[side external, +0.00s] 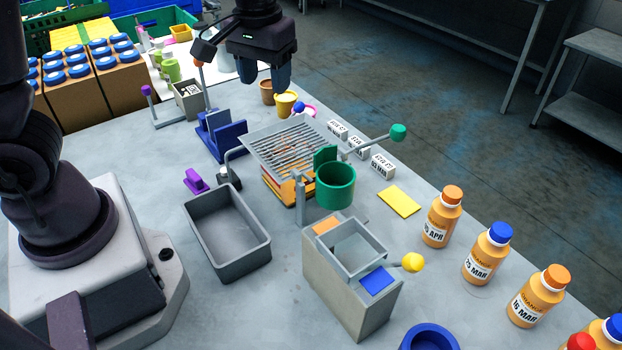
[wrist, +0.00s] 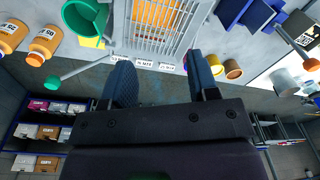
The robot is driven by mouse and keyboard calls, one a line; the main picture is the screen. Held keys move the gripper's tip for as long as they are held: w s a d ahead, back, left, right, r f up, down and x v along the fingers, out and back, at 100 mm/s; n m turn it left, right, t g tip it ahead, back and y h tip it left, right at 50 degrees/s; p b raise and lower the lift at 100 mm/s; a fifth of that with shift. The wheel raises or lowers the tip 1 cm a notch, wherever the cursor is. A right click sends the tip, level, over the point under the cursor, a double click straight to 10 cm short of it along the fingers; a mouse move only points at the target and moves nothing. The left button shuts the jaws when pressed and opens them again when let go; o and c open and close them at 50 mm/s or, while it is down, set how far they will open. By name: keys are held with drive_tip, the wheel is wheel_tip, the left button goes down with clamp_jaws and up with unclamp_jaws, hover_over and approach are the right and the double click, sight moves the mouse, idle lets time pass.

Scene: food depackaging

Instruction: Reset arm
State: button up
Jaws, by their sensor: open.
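My gripper (side external: 277,76) is raised above the far part of the table in the side view, with its fingers pointing down. In the wrist view my gripper (wrist: 165,80) shows two blue fingers set well apart with nothing between them. It is open and empty. Below and nearer the side camera stands a machine with a grey slatted grate (side external: 293,146), a green cup (side external: 336,187) and a lever with a green knob (side external: 398,131). The grate (wrist: 155,22) also shows at the top of the wrist view.
A grey bin (side external: 228,234) and a box with a yellow-knobbed lever (side external: 352,290) stand nearer the camera. Orange bottles (side external: 442,216) line the right edge. Small cups (side external: 286,104) and a blue stand (side external: 220,137) are near my gripper. Cartons of blue-capped bottles (side external: 118,82) stand far left.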

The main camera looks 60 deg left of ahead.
drive_tip(key=s+d+r+m+t, duration=0.2)
drive_tip(key=s+r, duration=0.2)
drive_tip(key=s, duration=0.3)
drive_tip(key=s+d+r+m+t, duration=0.2)
drive_tip(key=s+r+m+t, duration=0.1)
drive_tip(key=s+r, duration=0.2)
drive_tip(key=shift+s+d+h, duration=0.2)
drive_tip(key=shift+s+h, duration=0.1)
drive_tip(key=shift+s, duration=0.95)
